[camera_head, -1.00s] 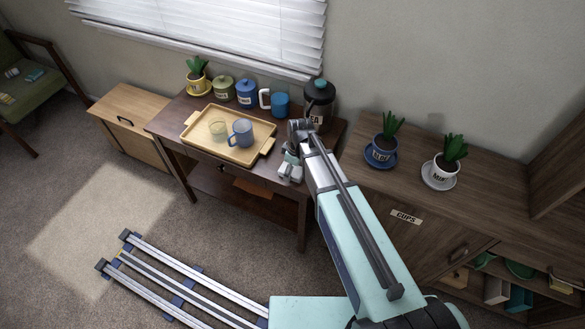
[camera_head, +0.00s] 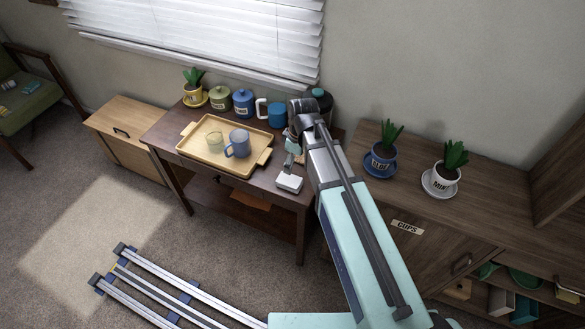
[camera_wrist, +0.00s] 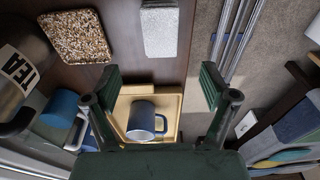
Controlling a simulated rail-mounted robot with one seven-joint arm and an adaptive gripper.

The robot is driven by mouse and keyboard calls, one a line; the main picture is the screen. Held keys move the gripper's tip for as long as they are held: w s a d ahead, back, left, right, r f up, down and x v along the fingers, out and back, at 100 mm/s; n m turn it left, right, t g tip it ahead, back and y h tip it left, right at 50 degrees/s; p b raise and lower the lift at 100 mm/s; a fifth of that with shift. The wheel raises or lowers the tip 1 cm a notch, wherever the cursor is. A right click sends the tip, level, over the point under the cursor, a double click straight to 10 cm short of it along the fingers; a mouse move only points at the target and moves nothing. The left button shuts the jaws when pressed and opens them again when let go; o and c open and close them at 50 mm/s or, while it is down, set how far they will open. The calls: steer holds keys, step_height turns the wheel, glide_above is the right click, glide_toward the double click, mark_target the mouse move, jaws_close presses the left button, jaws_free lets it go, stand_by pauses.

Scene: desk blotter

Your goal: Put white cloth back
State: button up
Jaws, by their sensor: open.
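The white cloth (camera_head: 289,183), a small folded rectangle, lies flat near the front right edge of the dark side table (camera_head: 190,150). In the wrist view the cloth (camera_wrist: 160,32) is at the top, beside a speckled brown mat (camera_wrist: 77,37) and apart from it. My gripper (camera_head: 292,158) is above the table, just behind the cloth in the head view. In the wrist view my gripper (camera_wrist: 160,86) has its fingers wide apart, with nothing between them. The mat is hidden by my arm in the head view.
Canisters, a white-handled mug and a dark TEA container stand behind. A cabinet (camera_head: 450,225) with two potted plants is right.

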steer(key=s+d+f+m+g, duration=0.1)
steer(key=s+d+f+m, duration=0.1)
steer(key=s+d+f, duration=0.35)
steer(key=s+d+f+m+g+h, duration=0.1)
steer(key=s+d+f+m+g, duration=0.15)
steer(key=s+f, duration=0.5)
steer(key=s+d+f+m, duration=0.25)
steer(key=s+f, duration=0.25)
steer(key=f, duration=0.4)
steer(key=s+d+f+m+g, duration=0.1)
steer(key=s+d+f+m, duration=0.1)
steer(key=s, duration=0.6)
steer(key=s+d+f+m+g, duration=0.1)
steer(key=s+f, duration=0.3)
steer(key=s, duration=0.4)
steer(key=s+d+f+m+g, duration=0.2)
steer(key=s+d+f+m, duration=0.1)
steer(key=s, duration=0.4)
steer(key=shift+s+d+f, duration=0.25)
steer(key=shift+s+f, duration=0.15)
steer(key=shift+f, duration=0.05)
